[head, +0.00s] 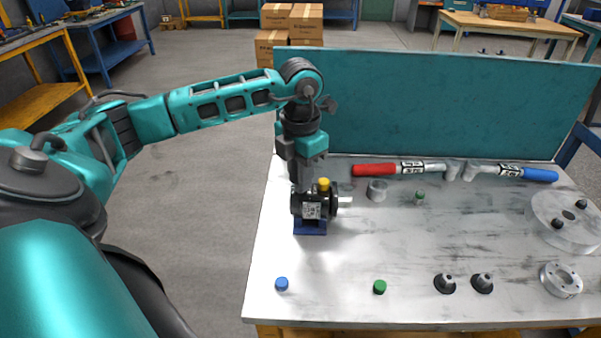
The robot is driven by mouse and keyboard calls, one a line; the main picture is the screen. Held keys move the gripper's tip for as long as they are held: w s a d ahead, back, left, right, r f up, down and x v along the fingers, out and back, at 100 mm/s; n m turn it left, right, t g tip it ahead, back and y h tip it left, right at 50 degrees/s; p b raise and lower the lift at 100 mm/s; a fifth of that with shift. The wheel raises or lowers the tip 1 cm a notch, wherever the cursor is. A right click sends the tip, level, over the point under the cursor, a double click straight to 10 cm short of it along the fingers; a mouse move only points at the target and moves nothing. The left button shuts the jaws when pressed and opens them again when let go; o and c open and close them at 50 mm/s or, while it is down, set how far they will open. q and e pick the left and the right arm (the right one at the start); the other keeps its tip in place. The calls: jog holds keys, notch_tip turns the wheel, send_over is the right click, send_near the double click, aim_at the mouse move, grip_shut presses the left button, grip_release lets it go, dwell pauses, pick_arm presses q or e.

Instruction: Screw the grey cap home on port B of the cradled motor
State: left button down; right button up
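The black motor (311,206) with a pale label sits in a blue cradle (310,228) on the left part of the bench, its silver shaft pointing right. A yellow cap (323,184) stands on top of the motor. My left gripper (301,186) points straight down onto the top of the motor, just left of the yellow cap. Its fingertips are at or very near the motor's top. The grey cap and port B cannot be made out; the fingers cover that spot. Whether the fingers hold something is too small to tell. My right gripper is out of view.
A blue cap (281,284) and a green cap (379,287) lie near the front edge. A teal panel (430,105) closes the back.

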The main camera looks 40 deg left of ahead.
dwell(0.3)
pick_arm(q)
jog(key=m+b, duration=0.1)
jog(key=m, duration=0.3)
jog(key=shift+f, duration=0.1)
jog(key=shift+m, duration=0.8)
jog(key=shift+m+b, duration=0.35)
jog(key=shift+m, duration=0.65)
jog(key=m, duration=0.2)
jog(key=shift+m, duration=0.3)
jog(key=c, duration=1.2)
grip_release()
